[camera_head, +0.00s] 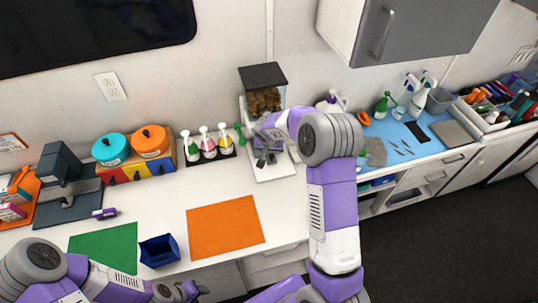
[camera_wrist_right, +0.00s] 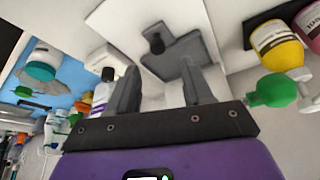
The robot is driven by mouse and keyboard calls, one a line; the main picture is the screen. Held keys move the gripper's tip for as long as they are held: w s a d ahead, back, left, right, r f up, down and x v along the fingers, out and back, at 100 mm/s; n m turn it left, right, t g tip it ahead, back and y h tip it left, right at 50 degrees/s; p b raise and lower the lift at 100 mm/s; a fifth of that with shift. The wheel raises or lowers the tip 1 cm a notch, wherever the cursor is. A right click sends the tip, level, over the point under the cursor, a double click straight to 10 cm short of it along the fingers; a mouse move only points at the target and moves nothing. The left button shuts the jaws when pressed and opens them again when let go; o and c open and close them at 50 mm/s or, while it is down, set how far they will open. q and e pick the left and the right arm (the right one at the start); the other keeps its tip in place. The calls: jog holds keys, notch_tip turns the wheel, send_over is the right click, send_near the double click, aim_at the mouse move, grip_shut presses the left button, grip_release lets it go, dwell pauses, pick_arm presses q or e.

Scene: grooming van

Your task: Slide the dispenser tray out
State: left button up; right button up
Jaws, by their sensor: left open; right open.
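The dispenser (camera_head: 263,100) stands against the back wall, a clear bin of brown pieces under a dark lid. Its white base (camera_head: 275,171) sticks out in front. In the right wrist view, a grey tray (camera_wrist_right: 186,50) with a dark knob (camera_wrist_right: 155,43) shows just past my fingers. In the head view my right arm hides most of the tray area. My right gripper (camera_head: 264,159) is open in front of the dispenser; the wrist view shows its fingers (camera_wrist_right: 158,72) apart with the knob beyond them, apparently not gripped. My left gripper (camera_head: 182,292) is open and empty at the counter's front edge.
An orange mat (camera_head: 225,227), green mat (camera_head: 104,249) and blue box (camera_head: 159,251) lie in front. A blue mat (camera_head: 400,140) with tools is to the right.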

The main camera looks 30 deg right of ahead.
aim_at(272, 155)
jog(key=shift+x, duration=3.1)
jog(key=shift+s, duration=0.2)
grip_shut()
